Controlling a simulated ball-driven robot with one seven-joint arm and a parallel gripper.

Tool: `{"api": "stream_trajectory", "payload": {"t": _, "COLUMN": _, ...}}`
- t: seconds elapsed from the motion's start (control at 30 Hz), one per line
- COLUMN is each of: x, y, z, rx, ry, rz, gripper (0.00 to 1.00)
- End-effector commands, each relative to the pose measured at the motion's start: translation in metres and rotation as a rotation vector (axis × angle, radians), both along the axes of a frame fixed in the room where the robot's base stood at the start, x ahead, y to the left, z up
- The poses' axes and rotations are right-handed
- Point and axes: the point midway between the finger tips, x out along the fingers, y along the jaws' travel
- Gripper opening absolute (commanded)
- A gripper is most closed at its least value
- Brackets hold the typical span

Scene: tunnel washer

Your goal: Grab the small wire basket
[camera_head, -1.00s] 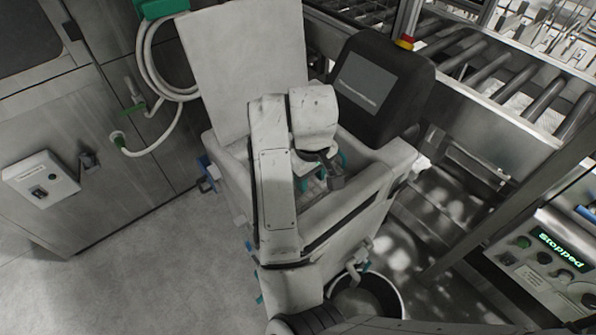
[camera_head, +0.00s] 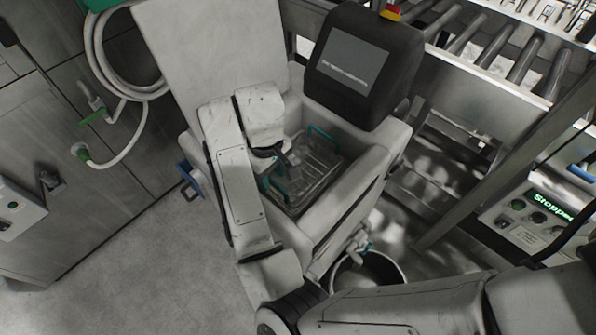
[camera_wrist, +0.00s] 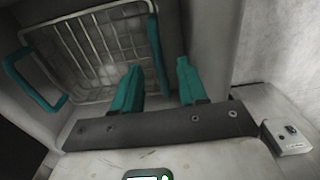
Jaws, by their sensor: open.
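The small wire basket (camera_head: 318,168) sits inside an open white washer tub, with teal handles at two opposite ends. It also shows in the wrist view (camera_wrist: 95,50), with one handle (camera_wrist: 35,88) at the left and the near handle (camera_wrist: 157,50) toward the middle. My gripper (camera_wrist: 158,88) is open, with its two teal fingers apart. In the wrist view the near handle appears between the fingers; I cannot tell whether either touches it. In the head view my gripper (camera_head: 272,172) is over the basket's left end, and my arm hides part of that end.
The tub's white walls (camera_head: 345,195) closely surround the basket. A raised white lid (camera_head: 205,50) stands behind, and a dark screen (camera_head: 357,70) stands at the back right. A roller conveyor (camera_head: 490,50) is farther right. A round bucket (camera_head: 400,280) stands below the tub.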

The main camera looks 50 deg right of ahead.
Motion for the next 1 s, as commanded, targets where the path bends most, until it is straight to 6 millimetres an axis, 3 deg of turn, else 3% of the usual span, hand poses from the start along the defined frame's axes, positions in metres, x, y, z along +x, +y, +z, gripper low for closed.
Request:
{"api": "stream_trajectory", "payload": {"t": 0.43, "x": 0.005, "y": 0.001, "z": -0.049, "rx": 0.0, "ry": 0.002, "rz": 0.0, "gripper": 0.42}}
{"api": "stream_trajectory", "payload": {"t": 0.73, "x": 0.005, "y": 0.0, "z": -0.054, "rx": -0.001, "ry": 0.0, "rz": -0.001, "gripper": 0.42}}
{"api": "stream_trajectory", "payload": {"t": 1.0, "x": 0.005, "y": 0.0, "z": -0.054, "rx": -0.001, "ry": 0.0, "rz": -0.001, "gripper": 0.17}}
